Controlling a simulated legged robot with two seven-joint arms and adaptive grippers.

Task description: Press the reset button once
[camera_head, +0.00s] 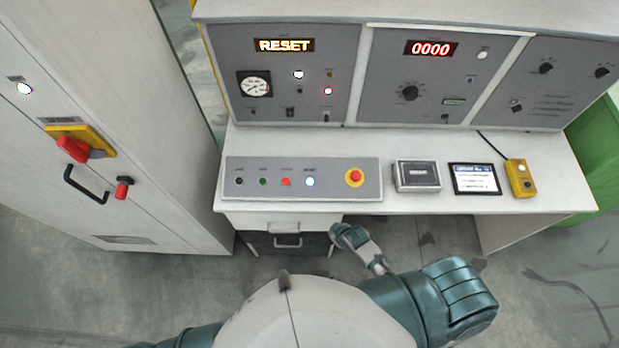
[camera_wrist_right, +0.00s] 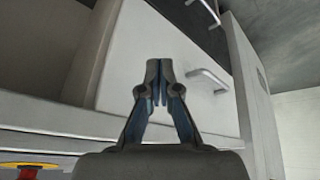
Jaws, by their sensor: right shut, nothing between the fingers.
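The control desk's button strip (camera_head: 300,195) holds a row of small buttons. The white lit button (camera_head: 310,181) at the right end of the row appears to be the reset button; its small label is hard to read. The display (camera_head: 284,45) above reads RESET. My right gripper (camera_head: 341,232) is in front of the desk's near edge, below and right of the white button and apart from it. In the right wrist view my right gripper (camera_wrist_right: 158,85) has its fingers together and empty. The reset button does not show there. My left gripper is out of view.
A red emergency button (camera_head: 354,176) on yellow sits right of the white button. A red button (camera_head: 286,181) is close on its left. A drawer (camera_head: 287,241) is under the desk. A grey box (camera_head: 416,176), a tablet (camera_head: 474,179) and a yellow pendant (camera_head: 520,178) stand farther right.

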